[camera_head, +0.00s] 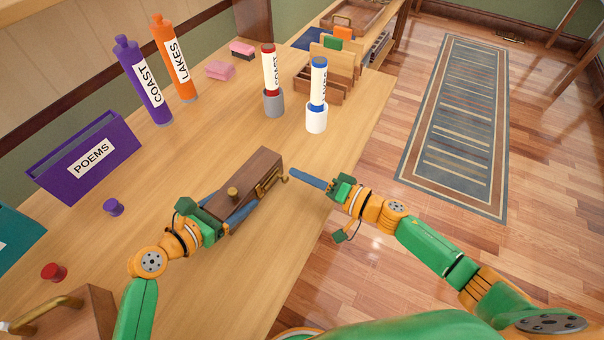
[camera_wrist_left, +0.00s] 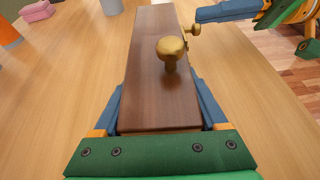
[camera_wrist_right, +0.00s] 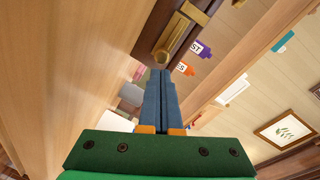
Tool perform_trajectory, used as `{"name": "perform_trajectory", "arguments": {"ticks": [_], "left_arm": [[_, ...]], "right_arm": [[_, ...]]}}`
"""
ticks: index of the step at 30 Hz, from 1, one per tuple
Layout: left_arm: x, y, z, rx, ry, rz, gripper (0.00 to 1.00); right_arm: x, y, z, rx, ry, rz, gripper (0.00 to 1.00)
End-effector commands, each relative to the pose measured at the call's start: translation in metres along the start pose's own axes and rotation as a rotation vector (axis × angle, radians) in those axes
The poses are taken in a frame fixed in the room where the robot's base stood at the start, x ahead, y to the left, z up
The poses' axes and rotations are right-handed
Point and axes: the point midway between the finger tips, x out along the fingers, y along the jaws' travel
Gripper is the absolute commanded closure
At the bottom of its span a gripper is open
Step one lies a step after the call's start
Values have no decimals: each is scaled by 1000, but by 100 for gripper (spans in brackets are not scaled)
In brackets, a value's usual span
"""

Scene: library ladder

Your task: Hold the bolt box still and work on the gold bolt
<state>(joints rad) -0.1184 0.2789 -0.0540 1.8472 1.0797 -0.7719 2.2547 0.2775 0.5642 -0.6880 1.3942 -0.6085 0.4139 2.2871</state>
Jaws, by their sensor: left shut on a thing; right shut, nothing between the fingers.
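The bolt box (camera_head: 262,165) is a brown wooden block lying on the table near its front edge. A round gold knob (camera_wrist_left: 171,48) stands on its top. The gold bolt (camera_head: 268,183) runs along its right side, with a small gold handle sticking out; it also shows in the right wrist view (camera_wrist_right: 175,38). My left gripper (camera_head: 232,212) is shut on the box, one blue finger along each side, as the left wrist view (camera_wrist_left: 160,105) shows. My right gripper (camera_head: 294,172) is shut and empty, its fingertips close to the bolt handle. Whether they touch it I cannot tell.
A white cup (camera_head: 316,120) and a grey cup (camera_head: 273,105) with rolled scrolls stand beyond the box. A purple POEMS holder (camera_head: 85,160) and a purple knob (camera_head: 113,207) are at left. The table is clear around the box.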

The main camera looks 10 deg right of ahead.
Motion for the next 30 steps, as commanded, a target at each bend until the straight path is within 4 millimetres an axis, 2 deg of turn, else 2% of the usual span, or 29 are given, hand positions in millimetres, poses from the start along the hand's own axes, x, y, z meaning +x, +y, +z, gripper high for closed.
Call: {"name": "perform_trajectory", "arguments": {"ticks": [7, 16, 20, 23, 25, 30], "left_arm": [[0, 0, 0, 0, 1, -1, 100], [0, 0, 0, 0, 1, -1, 100], [0, 0, 0, 0, 1, -1, 100], [0, 0, 0, 0, 1, -1, 100], [0, 0, 0, 0, 1, -1, 100], [0, 0, 0, -1, 1, -1, 100]], "right_arm": [[0, -10, 21, 1, -2, -1, 100], [0, -10, 22, 0, 0, 1, 100], [-3, -10, 12, -4, 0, 1, 100], [-8, -10, -7, -6, 1, 3, 100], [-16, -9, -20, -5, 1, 5, 100], [-60, -9, -16, 2, -2, 6, 100]]}}
